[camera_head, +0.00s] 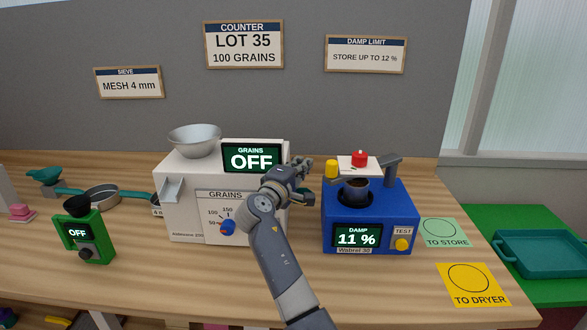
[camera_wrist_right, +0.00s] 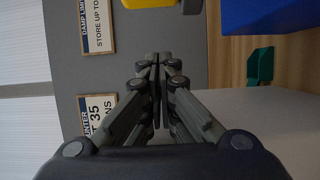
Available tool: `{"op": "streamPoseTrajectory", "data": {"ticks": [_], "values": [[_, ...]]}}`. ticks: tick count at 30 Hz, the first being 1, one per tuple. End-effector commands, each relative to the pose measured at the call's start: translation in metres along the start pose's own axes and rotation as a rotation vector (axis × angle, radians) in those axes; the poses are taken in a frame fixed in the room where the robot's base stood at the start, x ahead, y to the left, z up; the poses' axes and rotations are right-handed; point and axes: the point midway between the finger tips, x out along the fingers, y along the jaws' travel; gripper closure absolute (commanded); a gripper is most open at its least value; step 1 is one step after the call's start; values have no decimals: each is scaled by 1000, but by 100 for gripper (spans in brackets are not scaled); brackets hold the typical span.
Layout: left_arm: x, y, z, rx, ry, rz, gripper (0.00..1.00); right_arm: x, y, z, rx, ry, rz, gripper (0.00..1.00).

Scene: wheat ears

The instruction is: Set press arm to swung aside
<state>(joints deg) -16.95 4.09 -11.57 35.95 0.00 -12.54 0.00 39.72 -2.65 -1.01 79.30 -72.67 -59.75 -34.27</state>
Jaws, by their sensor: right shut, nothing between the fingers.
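The blue damp meter (camera_head: 367,223) stands on the counter and its display reads 11 %. My right gripper (camera_head: 305,172) is left of the damp meter, near the grain counter's right side, apart from the press arm. In the right wrist view its fingers (camera_wrist_right: 156,65) are together and empty. A blue block (camera_wrist_right: 265,14) shows at that view's top right. My left gripper is not in view.
The white grain counter (camera_head: 185,207) with a steel bowl (camera_head: 195,140) stands left of my arm. Green (camera_head: 446,232) and yellow (camera_head: 473,284) mats lie right.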

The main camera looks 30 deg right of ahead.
Motion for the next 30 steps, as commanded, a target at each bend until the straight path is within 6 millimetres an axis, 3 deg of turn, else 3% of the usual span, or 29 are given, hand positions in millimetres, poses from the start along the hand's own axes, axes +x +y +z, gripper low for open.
{"op": "streamPoseTrajectory", "data": {"ticks": [1,12,30], "values": [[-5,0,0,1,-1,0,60,10,4,1,-1,-3,0,100],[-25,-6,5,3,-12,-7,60,-6,1,35,0,0,-1,100],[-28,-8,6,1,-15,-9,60,-7,1,36,-1,21,0,100]]}}
